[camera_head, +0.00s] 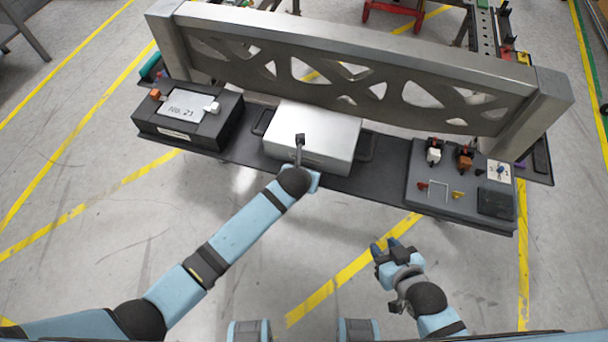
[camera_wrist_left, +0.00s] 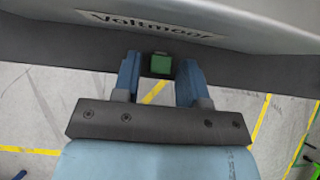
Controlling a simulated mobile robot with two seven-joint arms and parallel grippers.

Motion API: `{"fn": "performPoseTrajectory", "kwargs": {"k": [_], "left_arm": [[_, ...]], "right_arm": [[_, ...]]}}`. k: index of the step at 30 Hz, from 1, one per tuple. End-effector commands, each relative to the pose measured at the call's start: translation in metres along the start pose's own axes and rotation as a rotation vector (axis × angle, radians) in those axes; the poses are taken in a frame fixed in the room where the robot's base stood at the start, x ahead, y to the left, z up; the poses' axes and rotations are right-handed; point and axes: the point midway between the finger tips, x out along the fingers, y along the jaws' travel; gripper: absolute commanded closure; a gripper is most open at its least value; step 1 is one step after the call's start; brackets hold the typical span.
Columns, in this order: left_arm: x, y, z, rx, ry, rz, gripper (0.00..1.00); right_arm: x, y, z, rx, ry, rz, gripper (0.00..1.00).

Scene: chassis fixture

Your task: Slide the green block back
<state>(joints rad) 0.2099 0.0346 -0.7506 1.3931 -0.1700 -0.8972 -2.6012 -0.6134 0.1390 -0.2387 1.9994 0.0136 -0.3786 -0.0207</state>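The small green block (camera_wrist_left: 161,64) shows in the left wrist view against a dark strip, below the silver face with a printed label. I cannot make it out in the head view. My left gripper (camera_wrist_left: 160,78) has its two blue fingers apart, one on each side of the block, with a narrow gap visible at each side. In the head view the left arm reaches to the front of the silver box (camera_head: 318,124), and its fingers are hidden there. My right gripper (camera_head: 385,247) hangs over the floor, its fingers apart and empty.
A dark shelf (camera_head: 380,185) carries the silver box, a black unit (camera_head: 215,138) at left and a grey panel with small connectors (camera_head: 455,205) at right. A large metal frame (camera_head: 350,45) stands behind. The floor in front is clear.

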Motion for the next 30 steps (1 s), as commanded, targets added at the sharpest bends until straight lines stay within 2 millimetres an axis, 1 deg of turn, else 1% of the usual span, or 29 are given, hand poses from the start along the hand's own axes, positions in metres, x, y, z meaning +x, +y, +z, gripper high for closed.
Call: {"fn": "performPoseTrajectory", "kwargs": {"k": [2, 3, 5, 6, 13, 30], "left_arm": [[0.0, 0.0, 0.0, 0.0, 0.0, 0.0, 0.61], [0.0, 0.0, 0.0, 0.0, 0.0, 0.0, 0.7], [0.0, 0.0, 0.0, 0.0, 0.0, 0.0, 0.84], [0.0, 0.0, 0.0, 0.0, 0.0, 0.0, 0.93], [-0.001, 0.0, 0.0, 0.0, 0.0, 0.001, 0.93], [-0.008, 0.0, -0.008, 0.001, 0.0, 0.001, 0.93]], "right_arm": [[0.0, 0.001, 0.002, 0.0, -0.003, 0.002, 0.63], [0.0, 0.001, 0.003, -0.001, -0.005, 0.003, 0.63], [0.0, 0.002, 0.004, -0.001, -0.006, 0.004, 0.63], [0.0, 0.003, 0.004, -0.001, -0.008, 0.005, 0.63], [0.0, 0.003, 0.005, -0.001, -0.01, 0.006, 0.63], [-0.007, 0.001, -0.009, -0.001, -0.003, 0.003, 0.63]]}}
